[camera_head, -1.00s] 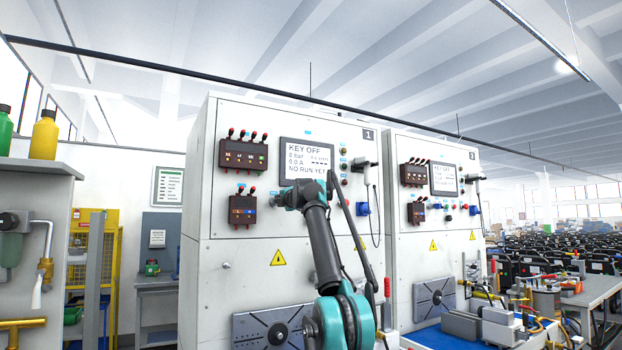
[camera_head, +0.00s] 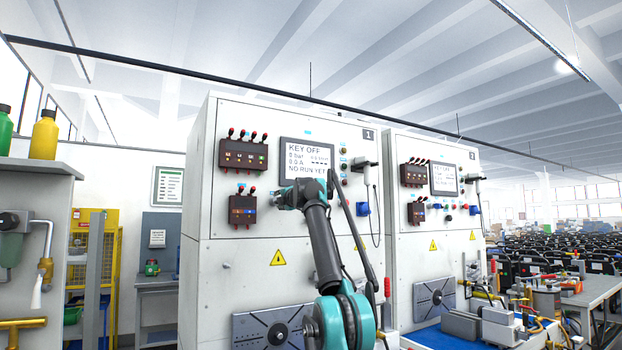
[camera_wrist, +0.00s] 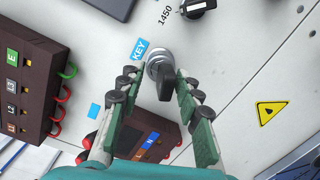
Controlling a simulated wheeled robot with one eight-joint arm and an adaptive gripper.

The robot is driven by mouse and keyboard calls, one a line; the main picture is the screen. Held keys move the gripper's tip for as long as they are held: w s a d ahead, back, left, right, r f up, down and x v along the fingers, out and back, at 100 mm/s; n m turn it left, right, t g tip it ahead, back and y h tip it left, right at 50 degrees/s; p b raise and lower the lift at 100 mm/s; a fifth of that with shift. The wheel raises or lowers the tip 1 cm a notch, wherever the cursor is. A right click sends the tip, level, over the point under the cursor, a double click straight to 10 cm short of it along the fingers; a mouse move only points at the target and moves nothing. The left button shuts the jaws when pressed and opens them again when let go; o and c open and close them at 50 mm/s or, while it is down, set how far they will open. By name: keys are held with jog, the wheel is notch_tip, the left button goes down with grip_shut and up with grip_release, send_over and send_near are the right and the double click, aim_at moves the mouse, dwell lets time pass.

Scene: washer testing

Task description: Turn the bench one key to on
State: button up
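Bench one (camera_head: 270,265) is the white cabinet marked 1 in the head view. Its screen (camera_head: 305,160) reads KEY OFF and NO RUN YET. In the wrist view, the key switch (camera_wrist: 163,62) has a round metal collar and a black key grip (camera_wrist: 166,84) sticking out. A blue KEY label (camera_wrist: 139,49) is beside it. My gripper (camera_wrist: 157,76) is open, with one finger on each side of the key and gaps visible between fingers and key. In the head view, my gripper (camera_head: 286,198) is in front of the panel below the screen, and the key is hidden there.
A black knob (camera_wrist: 198,8) by a 1450 mark is above the key in the wrist view. A dark terminal box (camera_wrist: 30,85) with red and green leads is at left, and another box (camera_wrist: 150,138) lies behind the fingers. Bench two (camera_head: 425,250) stands to the right.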

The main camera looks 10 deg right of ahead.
jog(key=v, duration=1.1)
jog(key=shift+s, duration=0.4)
jog(key=shift+f, duration=0.25)
jog(key=s+a+f+n+g+y, duration=0.1)
jog(key=s+a+f+n+g, duration=0.15)
jog(key=s+f+n, duration=0.65)
jog(key=s+a+f+n+g, duration=0.25)
jog(key=f+n, duration=0.75)
jog(key=f, duration=0.7)
jog(key=s+a+f+n+g+y, duration=0.1)
jog(key=s+f+n+g, duration=0.2)
jog(key=s+f+n, duration=0.65)
jog(key=s+d+f+n+g+h, duration=0.1)
jog(key=s+d+f+n+h, duration=0.1)
jog(key=s+f+n, duration=0.4)
jog(key=s+d+f+n+g+h, duration=0.2)
jog(key=s+d+f+n, duration=0.2)
jog(key=s+f, duration=1)
jog(key=s+d+f+n+g+h, duration=0.2)
jog(key=s+d+f+n, duration=0.2)
jog(key=s+f+n, duration=0.5)
notch_tip(320, 180, down, 8)
jog(key=shift+s+r, duration=0.1)
jog(key=shift+s, duration=0.7)
